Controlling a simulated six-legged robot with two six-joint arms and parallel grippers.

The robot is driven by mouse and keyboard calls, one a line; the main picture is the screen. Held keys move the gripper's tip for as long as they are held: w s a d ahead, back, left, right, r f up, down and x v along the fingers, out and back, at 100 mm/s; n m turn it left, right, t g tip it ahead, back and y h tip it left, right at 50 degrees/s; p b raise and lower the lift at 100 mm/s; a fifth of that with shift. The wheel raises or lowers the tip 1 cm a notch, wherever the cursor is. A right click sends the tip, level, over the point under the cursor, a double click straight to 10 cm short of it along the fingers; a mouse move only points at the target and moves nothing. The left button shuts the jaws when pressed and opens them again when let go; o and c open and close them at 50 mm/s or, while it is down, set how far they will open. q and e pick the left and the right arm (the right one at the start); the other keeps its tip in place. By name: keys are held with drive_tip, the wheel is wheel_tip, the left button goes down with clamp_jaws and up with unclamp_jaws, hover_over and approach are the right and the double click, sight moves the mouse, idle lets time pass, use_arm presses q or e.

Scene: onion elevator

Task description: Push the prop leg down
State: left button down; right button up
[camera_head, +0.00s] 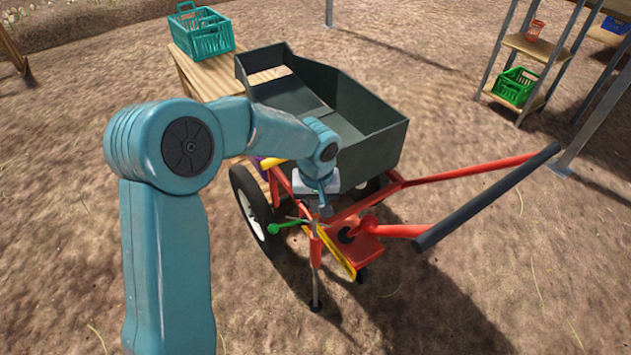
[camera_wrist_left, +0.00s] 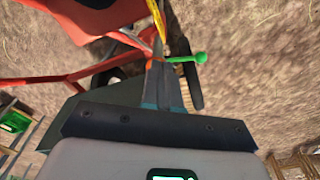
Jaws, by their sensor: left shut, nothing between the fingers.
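The prop leg (camera_head: 315,270) is a thin leg, red above and dark below, hanging upright under the red frame of the cart. Its dark foot is at or near the ground; I cannot tell whether it touches. A green-knobbed lever (camera_head: 280,227) sticks out to the left near its top. My left gripper (camera_head: 322,207) is shut and empty, pointing down just above the top of the leg. In the left wrist view the fingertips (camera_wrist_left: 159,62) are close beside the lever with its green knob (camera_wrist_left: 200,58). Contact is unclear. My right gripper is out of view.
The cart's dark green tub (camera_head: 375,150) is behind my gripper, its red handle with a black grip (camera_head: 485,198) reaching right. A wooden table with a teal crate (camera_head: 204,34) stands behind. A shelf with a green crate (camera_head: 514,87) is at right. Front ground is free.

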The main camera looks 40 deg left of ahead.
use_arm(q)
wheel_tip(320, 180, up, 16)
drive_tip(key=s+d+p, duration=0.1)
drive_tip(key=p, duration=0.2)
drive_tip(key=shift+s, duration=0.2)
drive_tip(key=shift+r, duration=0.1)
idle(0.6)
